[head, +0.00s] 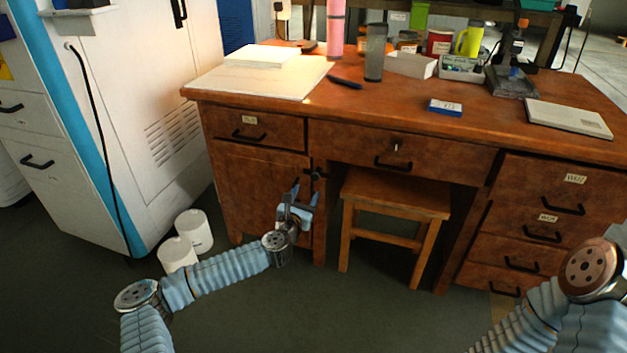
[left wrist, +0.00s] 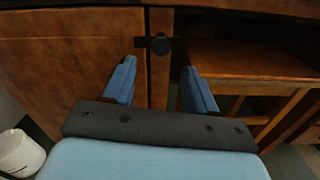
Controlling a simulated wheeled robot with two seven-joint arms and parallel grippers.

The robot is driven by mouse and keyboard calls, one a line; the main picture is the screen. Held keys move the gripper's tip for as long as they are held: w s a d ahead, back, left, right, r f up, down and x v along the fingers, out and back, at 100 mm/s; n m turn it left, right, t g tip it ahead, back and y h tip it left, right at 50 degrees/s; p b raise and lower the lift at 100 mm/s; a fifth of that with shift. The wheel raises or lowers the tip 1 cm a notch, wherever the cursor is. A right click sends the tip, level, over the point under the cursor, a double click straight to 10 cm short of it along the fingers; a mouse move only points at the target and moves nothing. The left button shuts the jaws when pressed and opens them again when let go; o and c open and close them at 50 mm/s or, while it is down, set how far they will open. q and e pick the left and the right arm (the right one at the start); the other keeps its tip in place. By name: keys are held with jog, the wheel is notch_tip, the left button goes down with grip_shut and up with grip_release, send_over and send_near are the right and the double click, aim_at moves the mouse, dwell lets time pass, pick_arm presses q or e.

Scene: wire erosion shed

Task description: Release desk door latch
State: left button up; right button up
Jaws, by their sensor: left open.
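The wooden desk (head: 330,135) has a door (head: 248,185) at its lower left, under the left drawer. A small black latch with a round knob (head: 316,175) sits at the door's right edge. In the left wrist view the latch knob (left wrist: 160,45) is on the post, with a short dark bar reaching left onto the door (left wrist: 70,60). My left gripper (head: 302,192) is open and empty, in front of the door's right edge and just below the latch. In the wrist view the knob shows between and beyond its fingers (left wrist: 160,75), apart from them. My right gripper is out of view.
A wooden stool (head: 395,192) stands in the knee space, right of the latch. White containers (head: 195,230) stand on the floor left of the door, near a white cabinet (head: 150,100). The desktop holds papers (head: 260,78) and several items. Floor before the desk is clear.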

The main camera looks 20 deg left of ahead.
aim_at(315, 178)
pick_arm(q)
jog(key=w, duration=0.7)
jog(key=shift+w+d, duration=0.15)
jog(key=shift+d, duration=0.05)
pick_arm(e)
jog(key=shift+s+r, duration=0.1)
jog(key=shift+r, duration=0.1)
pick_arm(q)
jog(key=c, duration=1.1)
jog(key=shift+o, duration=0.2)
jog(key=shift+f+m+b, duration=0.15)
jog(key=shift+m+b, duration=1.4)
jog(key=shift+m, duration=0.35)
jog(key=m+b, duration=0.3)
jog(key=m, duration=0.1)
jog(key=shift+m, duration=0.3)
jog(key=m+b, duration=0.4)
jog(key=m, duration=0.1)
jog(key=shift+d, duration=0.1)
jog(key=shift+m+b, duration=1.35)
jog(key=shift+m, duration=0.95)
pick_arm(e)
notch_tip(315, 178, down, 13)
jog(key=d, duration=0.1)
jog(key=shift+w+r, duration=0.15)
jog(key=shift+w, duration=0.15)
